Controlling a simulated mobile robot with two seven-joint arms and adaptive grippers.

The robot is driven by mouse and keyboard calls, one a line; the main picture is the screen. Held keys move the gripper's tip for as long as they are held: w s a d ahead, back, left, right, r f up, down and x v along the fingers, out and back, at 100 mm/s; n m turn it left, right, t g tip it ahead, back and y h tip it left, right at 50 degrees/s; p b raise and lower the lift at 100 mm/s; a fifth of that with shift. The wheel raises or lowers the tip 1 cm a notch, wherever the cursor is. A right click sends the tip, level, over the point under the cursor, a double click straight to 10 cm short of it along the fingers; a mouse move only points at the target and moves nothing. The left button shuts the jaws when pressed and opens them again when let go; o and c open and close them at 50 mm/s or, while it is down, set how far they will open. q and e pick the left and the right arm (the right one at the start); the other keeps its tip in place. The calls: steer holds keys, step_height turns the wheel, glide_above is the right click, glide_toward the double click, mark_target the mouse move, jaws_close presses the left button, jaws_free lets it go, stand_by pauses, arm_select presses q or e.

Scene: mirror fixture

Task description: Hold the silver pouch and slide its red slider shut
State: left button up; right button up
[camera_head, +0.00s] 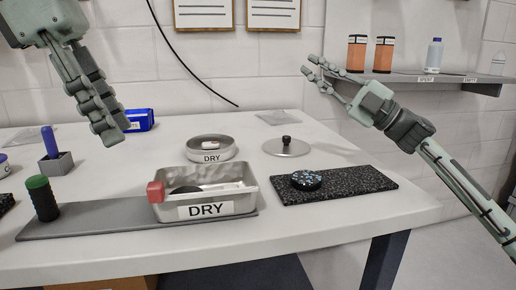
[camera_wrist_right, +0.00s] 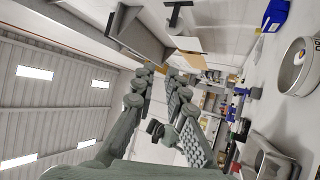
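The silver pouch (camera_head: 236,200), labelled DRY, stands open-topped on the grey mat. A dark item and a pale item lie inside it. Its red slider (camera_head: 156,192) is at the left end of the rim. The pouch shows partly at the bottom right of the right wrist view (camera_wrist_right: 264,160). My left gripper (camera_head: 117,133) hangs above and left of the pouch, apart from it, its fingers parallel and empty. My right gripper (camera_head: 313,77) is open and empty, up and to the right, well clear of the pouch.
Right of the pouch is a black speckled mat (camera_head: 350,184) with a dark round puck (camera_head: 305,180). Behind are a round DRY tin (camera_head: 211,142) and a knobbed lid (camera_head: 286,147). A green-topped cylinder (camera_head: 43,198) stands left. A wall shelf (camera_head: 430,78) is at the right.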

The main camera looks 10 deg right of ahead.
steer(key=s+a+r+n+g+y, duration=0.2)
steer(key=s+a+n+g, duration=0.3)
steer(key=a+n+g, duration=0.4)
steer(key=n+g+h, duration=0.6)
steer(key=n+h, duration=0.7)
steer(key=n, duration=0.4)
glide_above(240, 190)
steer(key=a, duration=0.1)
step_height(240, 190, down, 10)
steer(key=r, duration=0.1)
steer(key=d+f+n+t+h, duration=0.1)
steer(key=h, duration=0.1)
steer(key=d+f+n+t+h, duration=0.1)
steer(key=d+f, duration=0.1)
steer(key=shift+s+d+f+h, duration=0.15)
steer(key=shift+s+d+h, duration=0.05)
steer(key=shift+h, duration=0.2)
steer(key=x, duration=0.6)
steer(key=shift+a+f, duration=0.25)
steer(key=shift+f, duration=0.1)
